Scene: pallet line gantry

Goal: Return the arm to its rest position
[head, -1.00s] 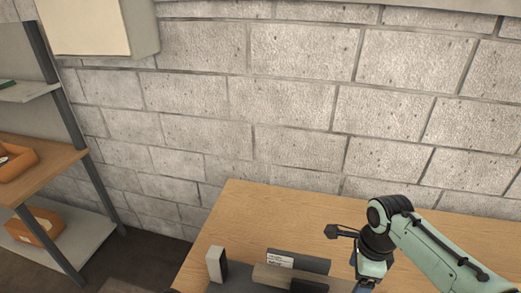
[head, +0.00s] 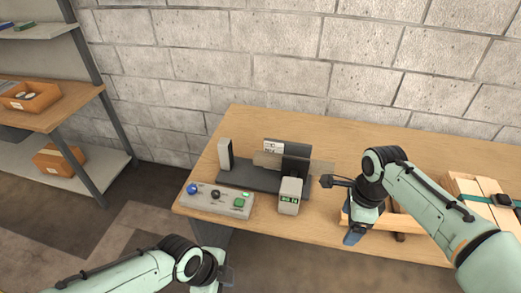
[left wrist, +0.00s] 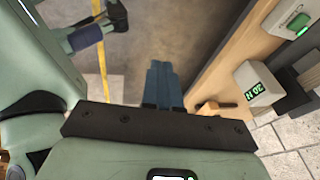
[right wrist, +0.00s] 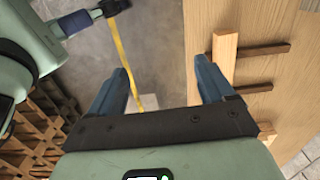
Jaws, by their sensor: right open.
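My right arm reaches in from the right in the head view. Its gripper (head: 352,238) points down over the front of the bench, in front of a small wooden frame. In the right wrist view the two blue fingers (right wrist: 162,82) are wide apart with nothing between them; a wooden slat shows beyond the right finger. My left arm comes in low at the left in the head view, in front of the bench. In the left wrist view its blue fingers (left wrist: 162,84) are together and empty, above the floor beside the bench edge.
The bench (head: 330,232) carries a control box with buttons (head: 218,202), a small display unit (head: 290,196), a dark fixture (head: 240,178) and, at right, a strapped wooden pallet (head: 470,188). Shelving with orange bins (head: 30,96) stands at left. The floor between is clear.

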